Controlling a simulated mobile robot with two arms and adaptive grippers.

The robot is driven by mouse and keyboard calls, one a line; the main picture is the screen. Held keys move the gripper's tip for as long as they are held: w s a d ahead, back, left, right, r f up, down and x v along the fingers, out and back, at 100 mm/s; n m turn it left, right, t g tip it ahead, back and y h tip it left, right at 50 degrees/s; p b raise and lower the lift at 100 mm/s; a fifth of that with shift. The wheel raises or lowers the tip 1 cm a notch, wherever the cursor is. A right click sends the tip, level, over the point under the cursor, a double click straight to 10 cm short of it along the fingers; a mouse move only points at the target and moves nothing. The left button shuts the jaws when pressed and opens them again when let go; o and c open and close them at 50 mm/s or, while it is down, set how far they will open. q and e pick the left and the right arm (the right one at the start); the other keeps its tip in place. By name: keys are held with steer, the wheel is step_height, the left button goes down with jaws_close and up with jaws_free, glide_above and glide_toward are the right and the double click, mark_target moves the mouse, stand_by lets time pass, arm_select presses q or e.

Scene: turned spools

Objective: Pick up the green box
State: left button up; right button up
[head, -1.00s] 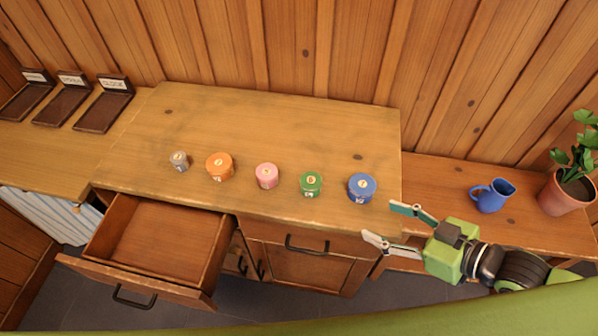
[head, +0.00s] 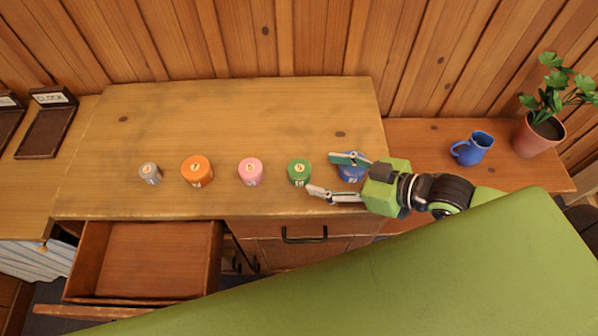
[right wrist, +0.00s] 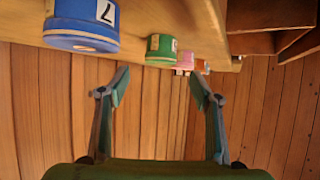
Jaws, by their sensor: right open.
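The green box (head: 299,172) is a small round lidded box with a pale label on its lid. It stands upright on the wooden counter (head: 240,110), between the pink and blue boxes. My right gripper (head: 320,175) is open and empty. Its fingers point left toward the green box, apart from it, and partly cover the blue box. In the right wrist view the green box (right wrist: 162,49) is ahead, beyond the fingertips and near the top, with the blue box nearer at the left. My left gripper is not in view.
The blue box (head: 350,175) is close beside my right fingers. Pink (head: 250,171), orange (head: 197,170) and grey (head: 150,173) boxes stand in a row to the left. A drawer (head: 150,262) hangs open below. A blue jug (head: 472,148) and potted plant (head: 538,133) stand at right.

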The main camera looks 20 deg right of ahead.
mark_target(301, 169)
steer(key=shift+x, duration=1.1)
steer(key=shift+w+a+f, duration=0.2)
steer(key=shift+w+a, duration=0.1)
steer(key=shift+w, duration=0.05)
steer(key=x, duration=0.4)
steer(key=shift+w+a+p, duration=0.15)
steer(key=shift+p, duration=0.2)
steer(key=shift+w+a+f, duration=0.3)
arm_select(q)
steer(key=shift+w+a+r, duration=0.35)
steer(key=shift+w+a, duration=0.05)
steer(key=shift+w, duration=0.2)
arm_select(e)
steer(key=c, duration=1.2)
